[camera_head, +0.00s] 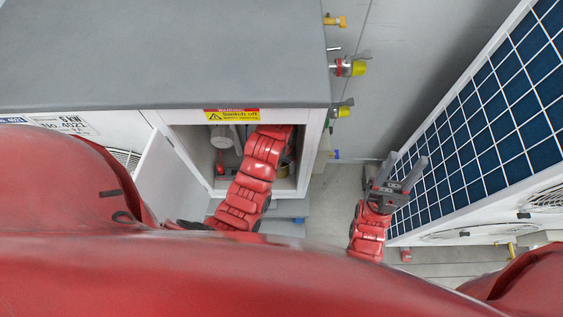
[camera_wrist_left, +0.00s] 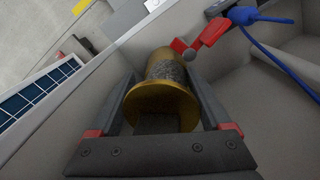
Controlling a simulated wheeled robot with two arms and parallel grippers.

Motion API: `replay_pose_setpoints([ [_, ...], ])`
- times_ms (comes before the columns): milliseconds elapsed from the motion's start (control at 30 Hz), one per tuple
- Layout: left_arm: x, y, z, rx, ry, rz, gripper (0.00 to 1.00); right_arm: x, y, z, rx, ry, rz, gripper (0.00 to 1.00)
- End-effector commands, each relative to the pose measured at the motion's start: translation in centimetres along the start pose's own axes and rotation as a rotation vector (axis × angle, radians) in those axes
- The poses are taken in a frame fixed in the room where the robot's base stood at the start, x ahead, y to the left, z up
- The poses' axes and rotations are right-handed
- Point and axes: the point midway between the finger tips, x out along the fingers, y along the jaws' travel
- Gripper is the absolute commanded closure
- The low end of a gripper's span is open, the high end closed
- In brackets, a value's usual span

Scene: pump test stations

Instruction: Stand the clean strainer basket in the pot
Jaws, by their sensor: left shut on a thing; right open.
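The strainer basket (camera_wrist_left: 168,90), a grey mesh cylinder with brass-coloured rims, sits between the fingers of my left gripper (camera_wrist_left: 162,76) in the left wrist view. The gripper is shut on it, with its wide brass rim toward the camera. In the head view my left arm reaches into the open cabinet (camera_head: 313,135), and its gripper is hidden there. A small brass-coloured curve (camera_head: 285,170) shows beside that arm; I cannot tell which part it is. I cannot make out the pot in either view. My right gripper (camera_head: 405,160) is open and empty outside the cabinet, right of it.
A red-handled valve (camera_wrist_left: 203,44) is close to the basket's far end, with a blue fitting and cable (camera_wrist_left: 247,17) beside it. The cabinet door (camera_head: 172,180) stands open on the left.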

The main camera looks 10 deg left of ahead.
Motion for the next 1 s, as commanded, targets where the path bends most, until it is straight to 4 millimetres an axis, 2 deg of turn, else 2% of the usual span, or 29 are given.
replay_pose_setpoints([
  [33,0.5,0.0,0.5,0.0,-0.013,0.001,0.13,-0.1,0.0,0.0,0.0,0.0,0.0,0.5],
  [100,0.5,0.0,0.5,0.0,-0.013,0.001,0.01,-0.1,0.0,0.0,0.0,0.0,0.0,0.5],
  [433,0.2,-0.1,0.5,-0.001,-0.012,-0.002,0.0,0.0,0.0,0.0,0.0,0.0,0.0,0.5],
  [567,-1.5,0.1,0.3,-0.001,-0.003,-0.003,0.0,0.5,0.0,-0.1,0.0,0.0,0.0,0.5],
  [700,-4.9,0.5,0.3,0.001,-0.003,0.0,0.0,3.6,0.2,-0.6,0.0,0.0,0.0,0.5],
  [767,-4.0,1.3,2.2,0.004,-0.009,0.0,0.0,3.5,0.2,-0.6,0.0,0.0,0.0,0.5],
  [1000,-4.5,4.1,7.5,0.005,-0.004,0.0,0.0,5.0,0.2,-0.8,0.0,0.0,0.0,0.5],
])
